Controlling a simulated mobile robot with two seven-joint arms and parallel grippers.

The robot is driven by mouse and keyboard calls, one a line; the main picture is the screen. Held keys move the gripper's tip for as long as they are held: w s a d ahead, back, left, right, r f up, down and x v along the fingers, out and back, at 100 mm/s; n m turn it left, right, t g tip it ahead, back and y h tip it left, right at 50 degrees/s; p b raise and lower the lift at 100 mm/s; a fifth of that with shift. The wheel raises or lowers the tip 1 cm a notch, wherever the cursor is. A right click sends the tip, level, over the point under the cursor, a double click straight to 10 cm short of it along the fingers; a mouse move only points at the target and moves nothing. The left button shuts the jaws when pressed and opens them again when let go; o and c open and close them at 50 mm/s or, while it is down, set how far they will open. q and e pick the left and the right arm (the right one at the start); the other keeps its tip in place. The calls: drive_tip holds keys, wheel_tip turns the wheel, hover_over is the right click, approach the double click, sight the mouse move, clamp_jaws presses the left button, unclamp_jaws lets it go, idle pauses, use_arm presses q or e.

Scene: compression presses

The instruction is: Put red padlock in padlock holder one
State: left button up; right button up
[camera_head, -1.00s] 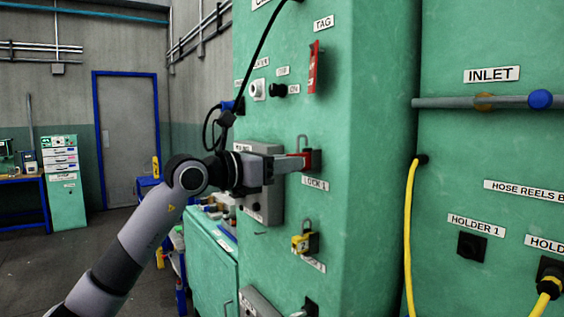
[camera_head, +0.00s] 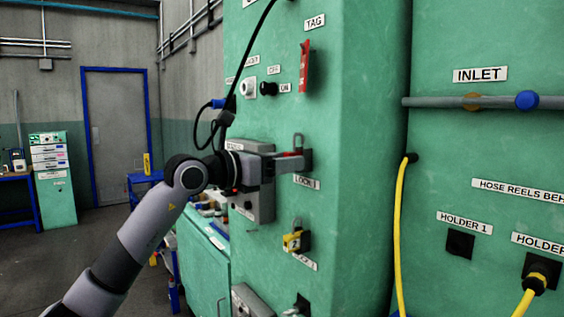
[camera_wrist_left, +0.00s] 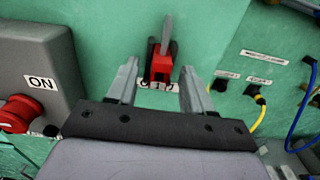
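The red padlock (camera_head: 292,153) is at the lock 1 position on the green press, above the LOCK 1 label (camera_head: 307,182), its grey shackle pointing up. In the head view it is mostly hidden by my left gripper (camera_head: 298,161). In the left wrist view the red padlock (camera_wrist_left: 161,66) shows between the two fingers of my left gripper (camera_wrist_left: 159,72), with a gap on each side. The fingers are open. The padlock holder behind the padlock is largely hidden, so I cannot tell how the padlock sits in it. My right gripper is not in view.
A yellow padlock (camera_head: 292,240) hangs below at the second lock. A red tag (camera_head: 304,66) hangs above. A yellow hose (camera_head: 402,230) is at the right.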

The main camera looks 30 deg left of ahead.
use_arm(q)
drive_tip(key=b+v, duration=0.3)
drive_tip(key=v, duration=0.4)
idle(0.5)
